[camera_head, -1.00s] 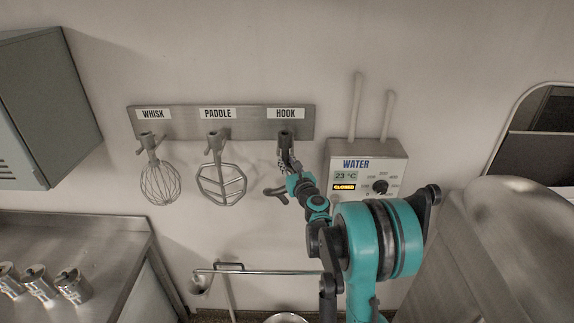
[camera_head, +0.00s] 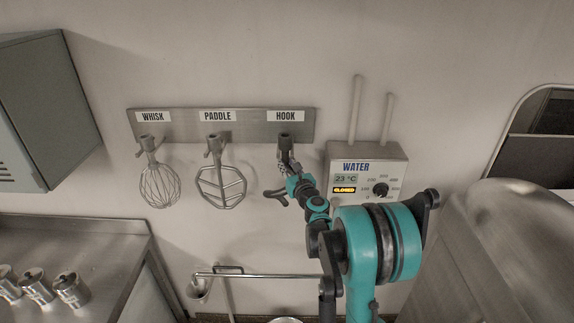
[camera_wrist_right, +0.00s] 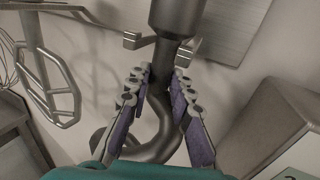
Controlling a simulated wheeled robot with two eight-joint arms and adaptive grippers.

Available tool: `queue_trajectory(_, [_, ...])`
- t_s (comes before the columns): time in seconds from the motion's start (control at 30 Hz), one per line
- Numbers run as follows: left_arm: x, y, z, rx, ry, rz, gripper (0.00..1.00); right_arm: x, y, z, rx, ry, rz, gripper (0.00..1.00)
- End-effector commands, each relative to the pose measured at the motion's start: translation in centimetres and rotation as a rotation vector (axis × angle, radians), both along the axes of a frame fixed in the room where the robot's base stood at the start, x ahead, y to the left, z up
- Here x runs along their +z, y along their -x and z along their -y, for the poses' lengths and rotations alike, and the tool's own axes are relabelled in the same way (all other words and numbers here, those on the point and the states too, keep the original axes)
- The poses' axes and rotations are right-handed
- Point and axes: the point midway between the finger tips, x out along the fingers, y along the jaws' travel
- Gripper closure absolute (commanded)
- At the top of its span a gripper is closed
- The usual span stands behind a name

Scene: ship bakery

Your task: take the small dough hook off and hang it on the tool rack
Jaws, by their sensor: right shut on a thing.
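The tool rack (camera_head: 252,113) is a metal strip on the wall labelled WHISK, PADDLE and HOOK. The small dough hook (camera_head: 274,196) is dark metal, and its curved end shows left of my right gripper (camera_head: 284,160) under the HOOK label. In the right wrist view the hook's curved shank (camera_wrist_right: 155,122) runs between the fingers of my right gripper (camera_wrist_right: 166,85), which are shut on it. The hook's thick top rises at the rack, with a two-pronged rack holder just below it on both sides. Whether it rests on the prongs I cannot tell. My left gripper is out of view.
A whisk (camera_head: 160,186) and a paddle (camera_head: 221,186) hang left of the hook place. A water panel (camera_head: 366,174) with two pipes is close on the right. A cabinet (camera_head: 45,108) and a steel counter (camera_head: 105,250) are at left. A metal pipe (camera_head: 262,275) runs below.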

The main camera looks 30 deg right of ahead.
Motion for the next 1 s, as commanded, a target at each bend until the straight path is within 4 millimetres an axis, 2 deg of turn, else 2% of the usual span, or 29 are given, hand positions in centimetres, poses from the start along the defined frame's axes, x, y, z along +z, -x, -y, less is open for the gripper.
queue_trajectory(0.87, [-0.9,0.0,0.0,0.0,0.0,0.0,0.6,-0.69,0.0,0.0,0.0,-0.001,0.0,1.0])
queue_trajectory(0.9, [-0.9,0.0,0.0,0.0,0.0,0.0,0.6,-0.69,0.0,0.0,0.0,-0.001,0.0,0.73])
queue_trajectory(0.97, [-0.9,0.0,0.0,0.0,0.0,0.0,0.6,-0.69,0.0,0.0,0.0,-0.001,0.0,0.58])
queue_trajectory(1.0, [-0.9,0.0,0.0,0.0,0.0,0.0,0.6,-0.7,0.0,0.0,0.0,-0.001,0.0,0.54])
